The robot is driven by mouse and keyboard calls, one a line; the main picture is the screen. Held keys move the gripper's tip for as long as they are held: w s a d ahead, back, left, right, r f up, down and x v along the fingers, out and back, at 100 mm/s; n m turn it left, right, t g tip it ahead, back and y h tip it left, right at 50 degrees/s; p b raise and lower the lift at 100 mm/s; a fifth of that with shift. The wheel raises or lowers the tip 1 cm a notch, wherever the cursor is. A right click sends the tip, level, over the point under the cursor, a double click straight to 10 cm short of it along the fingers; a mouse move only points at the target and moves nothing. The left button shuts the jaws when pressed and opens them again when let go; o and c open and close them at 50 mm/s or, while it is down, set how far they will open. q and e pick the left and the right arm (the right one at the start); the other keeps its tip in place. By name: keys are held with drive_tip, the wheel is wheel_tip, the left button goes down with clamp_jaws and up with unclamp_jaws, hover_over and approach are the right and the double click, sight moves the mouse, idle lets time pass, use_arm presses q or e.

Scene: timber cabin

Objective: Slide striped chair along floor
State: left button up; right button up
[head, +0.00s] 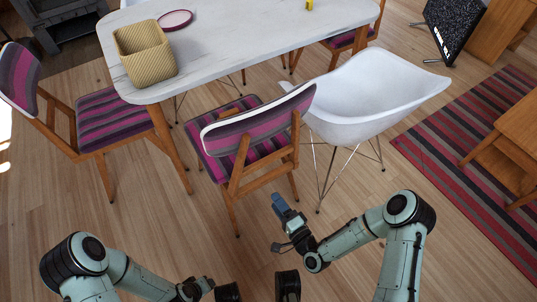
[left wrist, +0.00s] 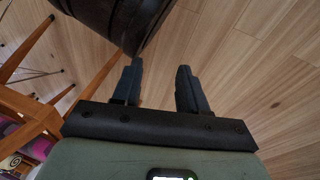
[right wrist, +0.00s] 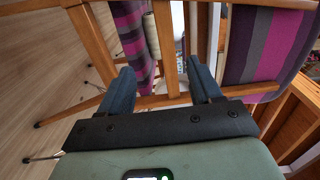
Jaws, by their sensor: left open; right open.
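A striped chair (head: 258,122) with a wooden frame and purple, pink and grey stripes stands at the near side of the table, its back towards me. My right gripper (head: 290,212) is open just in front of this chair. In the right wrist view the open fingers (right wrist: 160,80) point at its wooden frame (right wrist: 165,100), with the striped backrest (right wrist: 262,45) at right; I cannot tell whether they touch. A second striped chair (head: 112,118) stands at left. My left gripper (left wrist: 158,85) is open and empty above bare floor, with wooden chair parts (left wrist: 25,105) at left.
A white marble-like table (head: 235,45) holds a woven basket (head: 145,52) and a pink-rimmed plate (head: 175,20). A white shell chair (head: 370,95) stands close right of the middle chair. A striped rug (head: 445,150) lies at right. Floor (head: 150,215) at front left is clear.

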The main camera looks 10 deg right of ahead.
drive_tip(key=b, duration=0.3)
approach(256, 169)
drive_tip(key=shift+t, duration=0.3)
drive_tip(key=x, duration=0.4)
drive_tip(key=shift+a+f, duration=0.15)
drive_tip(key=shift+f, duration=0.25)
drive_tip(key=b+x, duration=0.2)
drive_tip(key=x, duration=0.2)
drive_tip(key=shift+w+b, duration=0.2)
drive_tip(key=shift+b, duration=0.2)
drive_tip(key=shift+x, duration=1.05)
use_arm(q)
drive_tip(key=s+a+f+g, duration=0.1)
drive_tip(key=s+f+g, duration=0.3)
drive_tip(key=s+f, duration=0.4)
drive_tip(key=shift+s+a+n, duration=0.2)
drive_tip(key=shift+s+n, duration=0.2)
drive_tip(key=shift+s, duration=0.85)
use_arm(e)
drive_tip(key=shift+w+a, duration=0.15)
drive_tip(key=shift+w, duration=0.15)
clamp_jaws()
